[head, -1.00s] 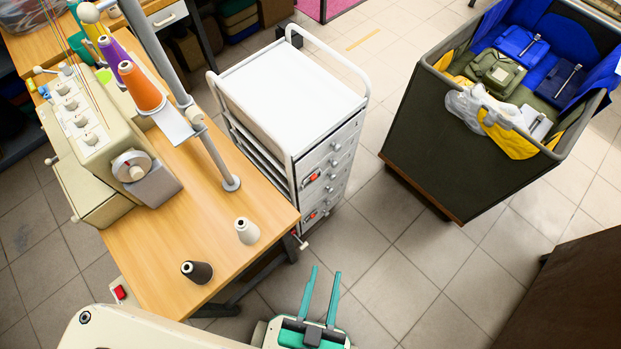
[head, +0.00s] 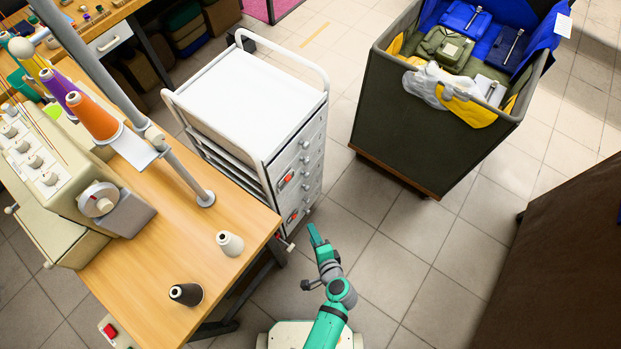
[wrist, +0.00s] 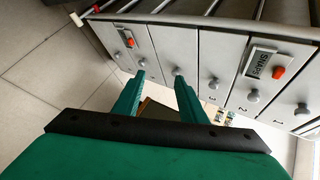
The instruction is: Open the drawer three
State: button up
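The white drawer cart (head: 292,185) stands in the middle of the head view, with a column of round knobs down its front. All its drawers look shut. In the wrist view the drawer fronts run sideways, with the numbers 1, 2 and 3 readable. Drawer three (wrist: 213,58) has a grey knob (wrist: 213,85), right of my right fingertip. My gripper (wrist: 159,73) is open and empty, with its green fingers apart, pointing at the drawer fronts. Another knob (wrist: 178,71) is at the right fingertip; contact cannot be told. In the head view my gripper (head: 314,232) is below the cart's front.
A wooden table (head: 190,245) with a sewing machine and thread cones stands left of the cart. A dark green bin (head: 415,125) with bagged items stands at right. A brown surface (head: 540,260) fills the lower right. Tiled floor (head: 395,265) is clear between them.

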jog(key=w+d+r+m+t+y, duration=0.1)
jog(key=w+d+r+m+y, duration=0.1)
jog(key=w, duration=0.4)
jog(key=m+t+y, duration=0.1)
jog(key=t+y, duration=0.1)
jog(key=y, duration=0.1)
send_near(308, 177)
jog(key=x, duration=0.8)
jog(key=shift+w+a, duration=0.1)
jog(key=shift+w, duration=0.2)
jog(key=shift+w, duration=0.1)
jog(key=c, duration=0.4)
grip_shut()
